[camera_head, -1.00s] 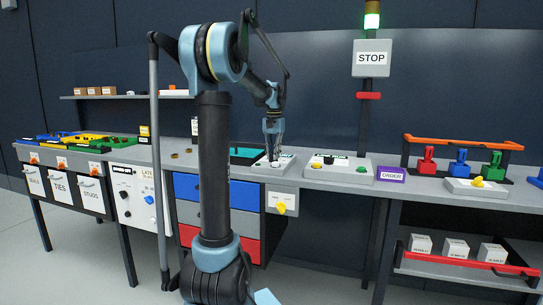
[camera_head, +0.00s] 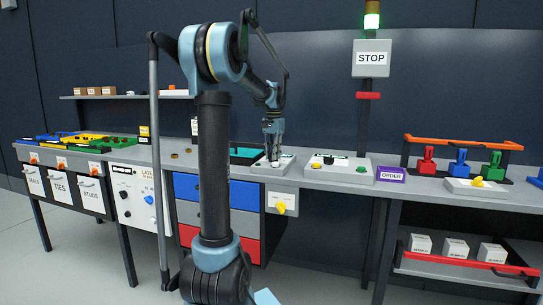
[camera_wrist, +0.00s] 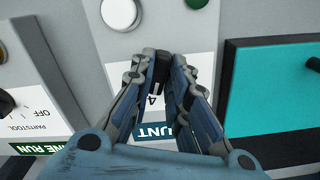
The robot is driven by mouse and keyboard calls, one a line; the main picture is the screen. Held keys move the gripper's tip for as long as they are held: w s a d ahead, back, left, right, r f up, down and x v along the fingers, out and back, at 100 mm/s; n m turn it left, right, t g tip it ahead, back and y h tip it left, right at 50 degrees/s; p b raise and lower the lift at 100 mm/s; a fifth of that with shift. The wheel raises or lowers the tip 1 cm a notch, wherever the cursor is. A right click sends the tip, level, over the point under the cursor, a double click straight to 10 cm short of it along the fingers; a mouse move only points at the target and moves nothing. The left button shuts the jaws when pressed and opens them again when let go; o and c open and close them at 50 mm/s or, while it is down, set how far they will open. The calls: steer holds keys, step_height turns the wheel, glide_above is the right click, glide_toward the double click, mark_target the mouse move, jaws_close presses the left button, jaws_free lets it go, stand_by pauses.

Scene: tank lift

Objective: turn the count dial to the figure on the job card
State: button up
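My gripper (camera_head: 273,150) points down at a small grey box (camera_head: 262,166) on the bench. In the wrist view my gripper (camera_wrist: 160,62) has its two fingers closed in on a dark knob, which looks like the count dial (camera_wrist: 159,72). The fingers hide most of the dial. Below it a white label shows a 4 and part of a dark word ending in "UNT" (camera_wrist: 155,131), seen upside down. The rest of the scale is covered.
The box also bears a white button (camera_wrist: 120,13) and a green one (camera_wrist: 196,3). A teal tray (camera_wrist: 275,85) lies close on one side. A control box with a black knob (camera_head: 329,160) stands on the other. A purple ORDER block (camera_head: 391,174) lies farther right.

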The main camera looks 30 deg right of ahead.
steer(key=shift+o, duration=1)
steer(key=shift+r, duration=0.1)
step_height(320, 180, up, 12)
